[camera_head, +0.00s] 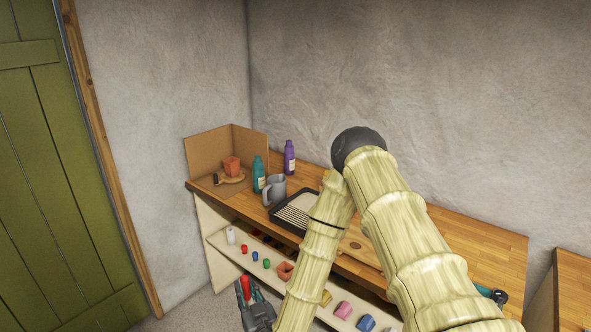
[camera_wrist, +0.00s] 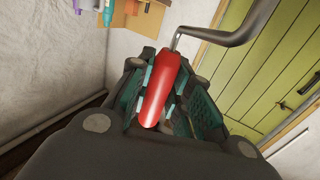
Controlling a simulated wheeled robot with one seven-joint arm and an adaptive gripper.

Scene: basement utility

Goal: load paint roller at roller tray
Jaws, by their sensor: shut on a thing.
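My gripper (camera_head: 250,297) is low in front of the bench in the head view. It is shut on the red handle of the paint roller (camera_wrist: 160,90), which lies between the teal finger pads in the wrist view. The roller's grey metal frame (camera_wrist: 240,30) bends away toward the upper right; its roller sleeve is outside the wrist view. The red handle (camera_head: 246,286) also shows in the head view. The roller tray (camera_head: 284,215), dark with a pale ribbed ramp, lies on the wooden bench, partly hidden by my arm. The gripper is apart from the tray, below and in front of it.
A grey mug (camera_head: 273,190), a teal bottle (camera_head: 258,175) and a purple bottle (camera_head: 289,158) stand near the tray. A cardboard screen (camera_head: 203,155) shields a terracotta pot (camera_head: 231,166). A lower shelf holds several small coloured items. A green door (camera_head: 60,180) is at left.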

